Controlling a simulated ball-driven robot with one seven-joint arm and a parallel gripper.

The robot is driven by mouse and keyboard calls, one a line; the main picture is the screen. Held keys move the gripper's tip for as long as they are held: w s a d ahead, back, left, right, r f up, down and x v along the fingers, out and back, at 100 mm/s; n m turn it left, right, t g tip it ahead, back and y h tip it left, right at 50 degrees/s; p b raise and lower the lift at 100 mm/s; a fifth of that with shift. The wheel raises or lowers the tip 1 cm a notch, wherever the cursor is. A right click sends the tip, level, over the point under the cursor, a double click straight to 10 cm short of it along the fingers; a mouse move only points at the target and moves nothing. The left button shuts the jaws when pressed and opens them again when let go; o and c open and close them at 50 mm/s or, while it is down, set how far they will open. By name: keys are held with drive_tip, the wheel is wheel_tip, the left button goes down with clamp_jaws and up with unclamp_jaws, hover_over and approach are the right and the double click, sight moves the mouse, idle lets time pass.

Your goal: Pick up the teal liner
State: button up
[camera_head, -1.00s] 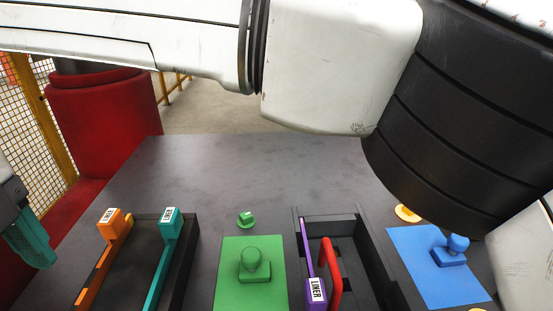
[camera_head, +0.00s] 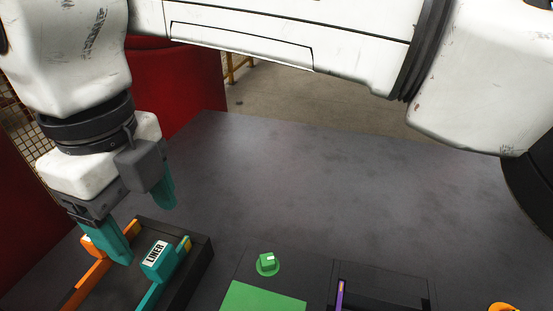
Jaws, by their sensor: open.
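The teal liner (camera_head: 156,259) is a bar with a raised block labelled "LINER" at its far end. It lies along the right side of a dark tray (camera_head: 203,262) at the lower left, and its near end is cut off by the picture's edge. My gripper (camera_head: 145,233) points down above the far end of the tray, with its two teal fingers apart and nothing between them. The fingers are just beyond and above the liner's labelled block. I cannot tell the exact height of the gap.
An orange bar (camera_head: 86,283) lies along the tray's left side, partly hidden behind my near finger. A green knob (camera_head: 268,264) and green plate (camera_head: 258,299) are to the right. A purple bar (camera_head: 340,294) is farther right. The table (camera_head: 330,190) beyond is clear.

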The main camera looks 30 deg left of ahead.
sight(150, 251)
drive_tip(key=shift+s+f+p, duration=0.15)
drive_tip(key=shift+f+p, duration=0.05)
drive_tip(key=shift+f, duration=0.95)
drive_tip(key=shift+s+f+p, duration=0.2)
drive_tip(key=shift+f, duration=0.9)
drive_tip(key=shift+s+f+p, duration=0.15)
drive_tip(key=shift+f+p, duration=0.05)
drive_tip(key=shift+f, duration=0.95)
clamp_jaws()
